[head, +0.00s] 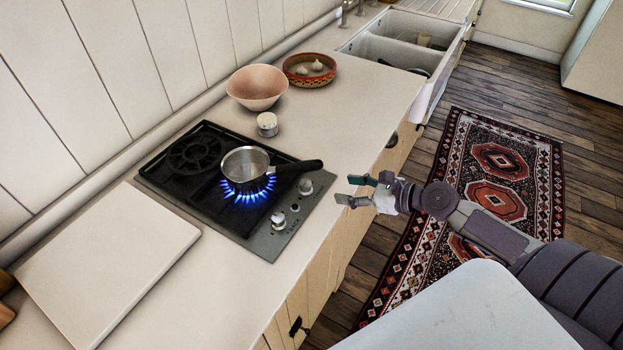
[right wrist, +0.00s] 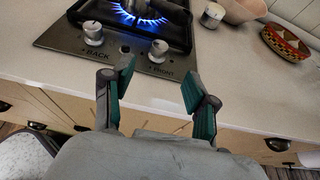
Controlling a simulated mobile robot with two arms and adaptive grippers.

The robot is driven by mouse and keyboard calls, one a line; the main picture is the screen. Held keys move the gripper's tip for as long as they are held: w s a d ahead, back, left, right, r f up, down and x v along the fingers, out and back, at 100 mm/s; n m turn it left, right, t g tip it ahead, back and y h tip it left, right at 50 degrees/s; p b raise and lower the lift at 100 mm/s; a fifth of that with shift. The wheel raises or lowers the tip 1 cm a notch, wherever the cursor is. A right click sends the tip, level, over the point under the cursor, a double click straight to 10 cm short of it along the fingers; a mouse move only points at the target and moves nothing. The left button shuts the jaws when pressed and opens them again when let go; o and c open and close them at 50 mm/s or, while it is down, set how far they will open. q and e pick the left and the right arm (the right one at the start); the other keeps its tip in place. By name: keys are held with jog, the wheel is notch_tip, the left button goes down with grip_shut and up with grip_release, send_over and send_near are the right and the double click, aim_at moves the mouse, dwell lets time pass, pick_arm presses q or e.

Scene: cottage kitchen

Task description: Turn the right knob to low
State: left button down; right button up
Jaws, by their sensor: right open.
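The hob (head: 273,246) is set in the counter, with two silver knobs on its front strip. The other knob (head: 278,221) is labelled BACK in the right wrist view. A large blue flame (head: 248,200) burns under a steel saucepan (head: 240,167). My right gripper (head: 346,190) is open and empty, just off the counter's front edge, its fingers pointing towards the right knob without touching it. My left gripper is not in view.
The saucepan's black handle (head: 300,166) reaches out near the right knob. A small white-topped jar (head: 267,124), a pink bowl (head: 257,87) and a patterned dish (head: 309,70) stand beyond the hob. A white board (head: 110,262) lies left of it. The counter's front strip is clear.

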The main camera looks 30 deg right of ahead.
aim_at(307, 183)
jog(key=p+x, duration=0.1)
jog(key=x, duration=1.1)
jog(key=shift+w+f, duration=0.15)
jog(key=shift+w, duration=0.15)
jog(key=shift+c, duration=0.4)
grip_shut()
